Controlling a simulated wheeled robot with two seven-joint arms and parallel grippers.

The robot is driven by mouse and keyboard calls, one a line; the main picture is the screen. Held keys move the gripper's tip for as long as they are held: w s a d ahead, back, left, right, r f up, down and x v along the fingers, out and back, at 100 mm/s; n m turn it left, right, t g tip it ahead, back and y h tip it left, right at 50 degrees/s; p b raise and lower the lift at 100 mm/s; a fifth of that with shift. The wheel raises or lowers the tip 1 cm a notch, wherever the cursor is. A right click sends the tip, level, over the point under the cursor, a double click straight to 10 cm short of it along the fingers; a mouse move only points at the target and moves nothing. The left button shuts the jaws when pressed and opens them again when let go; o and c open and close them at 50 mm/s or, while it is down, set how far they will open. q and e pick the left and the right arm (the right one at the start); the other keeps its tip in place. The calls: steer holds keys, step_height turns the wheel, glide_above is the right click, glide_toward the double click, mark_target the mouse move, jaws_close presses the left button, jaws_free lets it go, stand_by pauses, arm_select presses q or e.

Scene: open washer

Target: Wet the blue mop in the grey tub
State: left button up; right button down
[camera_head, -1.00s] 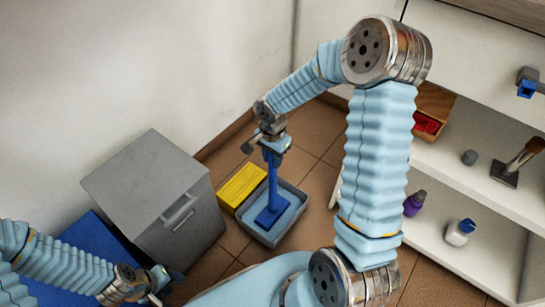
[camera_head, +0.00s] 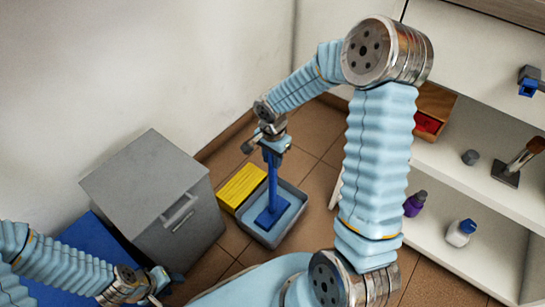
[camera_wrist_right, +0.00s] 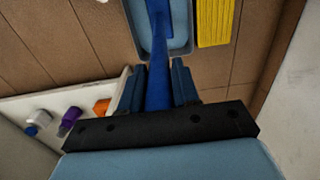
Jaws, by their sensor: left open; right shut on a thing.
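The blue mop (camera_head: 272,188) stands roughly upright with its head (camera_head: 271,209) inside the grey tub (camera_head: 256,235), over a light blue surface that looks like water. Whether the head touches the tub's bottom cannot be told. My right gripper (camera_head: 272,147) is shut on the top of the mop's handle. In the right wrist view, the handle (camera_wrist_right: 158,80) runs between the fingers of the gripper (camera_wrist_right: 158,85) toward the tub (camera_wrist_right: 142,52). My left gripper (camera_head: 160,287) is open at the lower left, away from the mop and tub, and looks empty.
A yellow block (camera_head: 241,187) lies against the tub's left side. A grey cabinet (camera_head: 150,190) stands left of it, near the wall. Tiled floor (camera_head: 312,195) is free right of the tub.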

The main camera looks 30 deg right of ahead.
steer(key=shift+r+p, duration=2.05)
steer(key=shift+r, duration=1.45)
